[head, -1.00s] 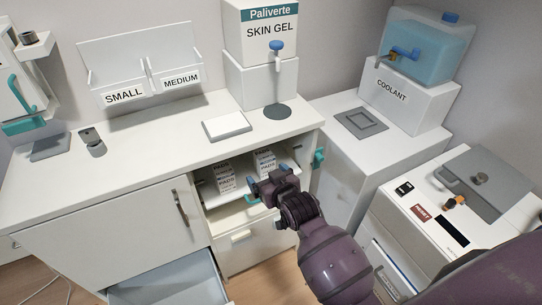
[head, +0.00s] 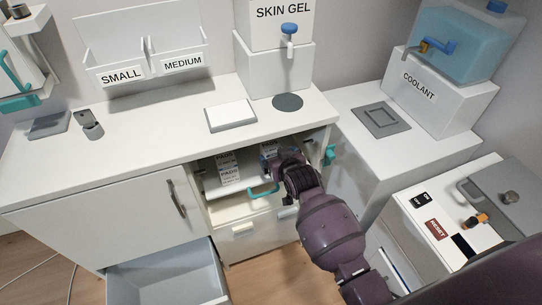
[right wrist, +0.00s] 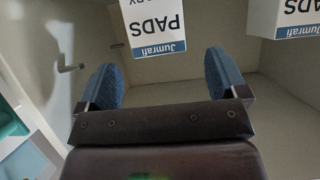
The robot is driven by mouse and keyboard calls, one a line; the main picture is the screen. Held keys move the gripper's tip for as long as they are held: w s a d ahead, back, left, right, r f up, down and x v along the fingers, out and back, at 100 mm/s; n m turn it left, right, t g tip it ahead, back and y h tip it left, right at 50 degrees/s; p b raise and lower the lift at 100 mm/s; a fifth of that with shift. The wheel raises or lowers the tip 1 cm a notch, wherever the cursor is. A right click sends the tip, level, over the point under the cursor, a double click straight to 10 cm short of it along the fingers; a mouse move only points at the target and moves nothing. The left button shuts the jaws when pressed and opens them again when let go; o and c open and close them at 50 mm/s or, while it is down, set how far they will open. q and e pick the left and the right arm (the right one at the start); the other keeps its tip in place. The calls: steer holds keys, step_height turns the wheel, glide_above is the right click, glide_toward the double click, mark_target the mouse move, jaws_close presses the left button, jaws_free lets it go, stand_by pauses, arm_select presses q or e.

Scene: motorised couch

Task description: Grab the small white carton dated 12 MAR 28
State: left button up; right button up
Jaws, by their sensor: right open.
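Two small white cartons lettered PADS stand in the open cabinet compartment, a left one (head: 229,172) and a right one (head: 268,147) partly hidden by my arm. No date is readable on either. My right gripper (head: 272,160) is at the compartment opening, in front of the right carton. In the right wrist view, which is upside down, the gripper (right wrist: 163,80) is open and empty. One carton (right wrist: 153,22) with a blue Jumrafi band lies ahead between the fingers' lines, apart from them. The other carton (right wrist: 297,18) is at the upper right. My left gripper is not in view.
The white counter (head: 150,140) overhangs the compartment. A teal handle (head: 263,191) is at its front, and an open door with a teal catch (head: 330,154) is to the right. An open grey drawer (head: 165,275) juts out at lower left.

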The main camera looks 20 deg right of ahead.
mark_target(275, 154)
steer(key=shift+w+f, duration=0.25)
steer(key=shift+w, duration=0.25)
steer(key=shift+w+f, duration=0.15)
steer(key=b+x, duration=0.1)
steer(key=x, duration=0.3)
steer(key=shift+f+b, duration=0.4)
steer(key=shift+f, duration=0.05)
steer(key=shift+w, duration=0.1)
steer(key=shift+w+r, duration=0.1)
steer(key=shift+c, duration=0.7)
steer(key=c, duration=0.7)
steer(key=shift+c, duration=0.8)
steer(key=shift+r, duration=0.1)
